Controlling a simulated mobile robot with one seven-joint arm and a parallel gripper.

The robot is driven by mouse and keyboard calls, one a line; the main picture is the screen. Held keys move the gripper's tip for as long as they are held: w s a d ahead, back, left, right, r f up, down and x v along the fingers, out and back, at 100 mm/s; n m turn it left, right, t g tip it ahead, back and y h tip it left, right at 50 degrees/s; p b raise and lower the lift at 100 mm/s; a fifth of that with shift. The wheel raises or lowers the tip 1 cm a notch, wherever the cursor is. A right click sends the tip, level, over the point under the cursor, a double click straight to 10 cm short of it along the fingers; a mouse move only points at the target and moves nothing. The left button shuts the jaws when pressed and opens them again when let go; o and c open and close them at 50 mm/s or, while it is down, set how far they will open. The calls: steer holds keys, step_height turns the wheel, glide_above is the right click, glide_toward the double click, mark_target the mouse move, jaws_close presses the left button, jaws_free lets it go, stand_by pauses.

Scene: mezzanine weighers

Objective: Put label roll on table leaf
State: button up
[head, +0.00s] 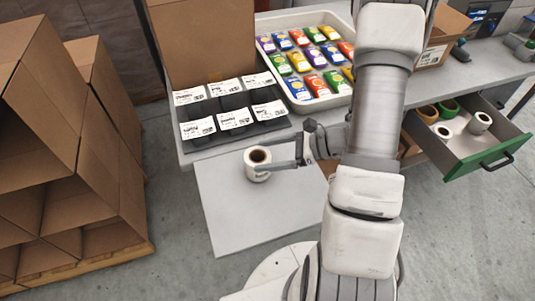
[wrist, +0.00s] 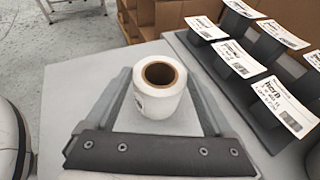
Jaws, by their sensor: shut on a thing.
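My gripper (head: 270,166) reaches in from the right and is shut on the roll. In the wrist view the roll (wrist: 160,100) stands between the two fingers, its open core facing up. The leaf (wrist: 65,105) spreads below and around it. I cannot tell whether the roll's underside touches the leaf.
A dark label rack (head: 235,135) stands on the worktable behind the leaf, beside a white tray (head: 345,104) of coloured packets. At the right, an open green-fronted drawer (head: 480,172) holds several rolls. Cardboard boxes (head: 75,160) are stacked at the left. The leaf's front is bare.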

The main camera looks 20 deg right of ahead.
steer(key=shift+f, duration=0.2)
steer(key=o, duration=1.2)
steer(key=shift+o, duration=0.2)
steer(key=shift+r, duration=0.15)
steer(key=shift+d+r, duration=0.15)
steer(key=shift+d, duration=0.05)
steer(key=v, duration=1.1)
steer(key=shift+s+d, duration=0.25)
